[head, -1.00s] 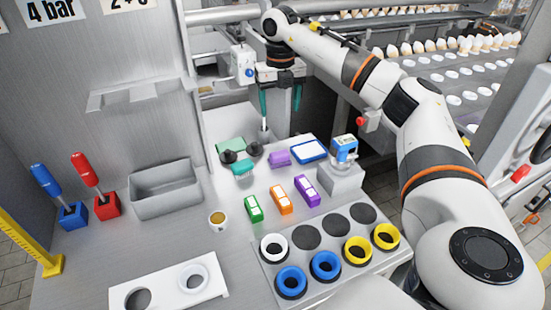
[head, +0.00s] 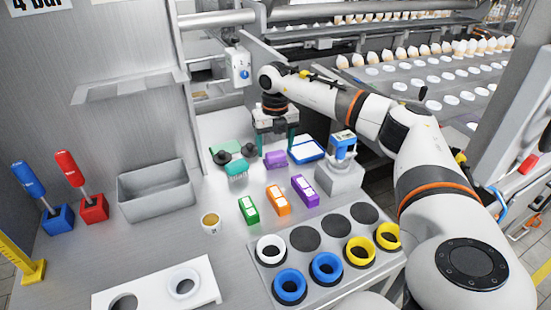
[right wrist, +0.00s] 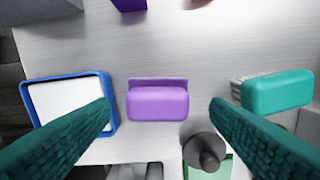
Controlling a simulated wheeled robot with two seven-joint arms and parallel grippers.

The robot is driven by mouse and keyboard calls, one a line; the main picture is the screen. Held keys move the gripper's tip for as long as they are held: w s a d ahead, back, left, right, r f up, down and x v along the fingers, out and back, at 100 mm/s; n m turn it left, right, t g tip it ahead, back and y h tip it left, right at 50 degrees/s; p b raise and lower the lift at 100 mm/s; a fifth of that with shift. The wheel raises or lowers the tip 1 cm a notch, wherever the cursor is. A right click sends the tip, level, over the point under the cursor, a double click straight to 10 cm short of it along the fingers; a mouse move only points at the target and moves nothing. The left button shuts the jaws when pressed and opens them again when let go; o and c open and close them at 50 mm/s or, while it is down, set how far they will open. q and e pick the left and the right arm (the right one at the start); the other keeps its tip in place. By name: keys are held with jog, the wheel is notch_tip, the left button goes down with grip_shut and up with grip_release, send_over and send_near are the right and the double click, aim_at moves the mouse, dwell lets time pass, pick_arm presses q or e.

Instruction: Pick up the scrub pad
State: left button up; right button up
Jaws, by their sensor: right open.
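A purple block with a flat purple back edge, which looks like the scrub pad (head: 275,159), lies on the metal worktop. In the right wrist view the scrub pad (right wrist: 158,104) lies centred between my fingers. My right gripper (head: 274,148) is open and points down, its green fingers above the pad, one to each side. In the right wrist view the fingertips of my right gripper (right wrist: 161,107) are well apart, with nothing between them at their height that I can make out. My left gripper is not in view.
A blue-rimmed white tray (head: 309,149) and a teal brush (head: 237,170) lie on either side of the pad. A green piece (head: 224,146) with black knobs lies behind the brush. Green, orange (head: 278,199) and purple boxes lie in front. A grey block (head: 340,180) bears a blue-topped device.

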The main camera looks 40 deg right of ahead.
aim_at(275, 153)
jog(key=f, duration=0.4)
jog(key=shift+w+d, duration=0.1)
jog(key=shift+d, duration=0.1)
jog(key=c, duration=0.7)
jog(key=shift+c, duration=0.2)
jog(key=shift+r, duration=0.15)
notch_tip(275, 153, up, 10)
jog(key=shift+f, duration=0.1)
